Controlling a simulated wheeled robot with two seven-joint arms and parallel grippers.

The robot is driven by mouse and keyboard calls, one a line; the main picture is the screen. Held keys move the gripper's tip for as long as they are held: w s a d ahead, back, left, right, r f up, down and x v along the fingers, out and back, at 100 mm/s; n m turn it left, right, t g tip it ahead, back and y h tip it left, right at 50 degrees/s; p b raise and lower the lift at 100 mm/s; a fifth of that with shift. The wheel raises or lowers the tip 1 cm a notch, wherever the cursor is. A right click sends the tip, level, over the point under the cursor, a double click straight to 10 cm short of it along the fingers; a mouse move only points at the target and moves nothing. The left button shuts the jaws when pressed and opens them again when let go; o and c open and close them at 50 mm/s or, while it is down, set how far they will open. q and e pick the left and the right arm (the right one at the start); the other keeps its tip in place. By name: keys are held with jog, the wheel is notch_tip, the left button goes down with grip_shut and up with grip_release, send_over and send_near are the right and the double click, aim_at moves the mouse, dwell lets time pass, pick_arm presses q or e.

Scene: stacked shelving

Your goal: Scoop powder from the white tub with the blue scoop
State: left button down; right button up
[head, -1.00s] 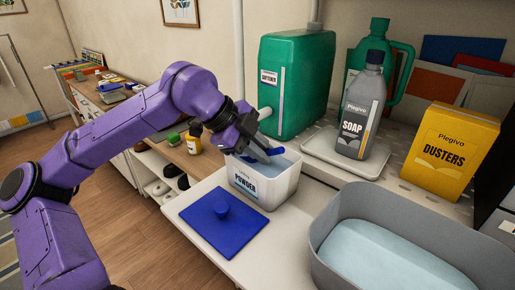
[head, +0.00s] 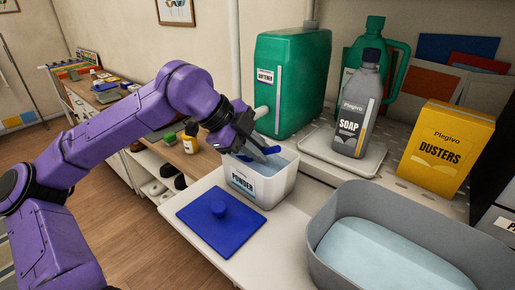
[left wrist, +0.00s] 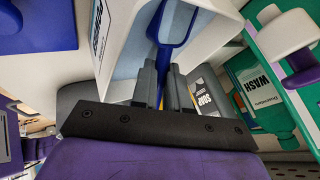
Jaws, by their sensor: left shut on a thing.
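The white tub (head: 262,190), labelled POWDER, stands open on the white shelf, with pale powder inside. My left gripper (head: 262,148) reaches over the tub's rim and is shut on the handle of the blue scoop (head: 274,150). In the left wrist view, the gripper's fingers (left wrist: 165,85) clasp the handle, and the scoop (left wrist: 175,24) extends into the tub (left wrist: 118,30). I cannot tell how deep the scoop sits in the powder. The blue lid (head: 220,222) lies on the shelf in front of the tub. My right gripper is not in view.
A grey basin (head: 322,232) with pale blue contents stands at front right. A green softener canister (head: 290,85) is close behind the tub. A grey soap bottle (head: 357,105) on a white tray and a yellow dusters box (head: 440,150) stand farther right.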

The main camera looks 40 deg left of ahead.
pick_arm(q)
jog(key=shift+r, duration=0.1)
notch_tip(320, 180, up, 10)
jog(key=p, duration=0.6)
dwell(0.9)
jog(key=m+y, duration=0.1)
jog(key=y, duration=0.2)
jog(key=shift+d+y+b, duration=0.1)
jog(key=shift+y+b, duration=0.2)
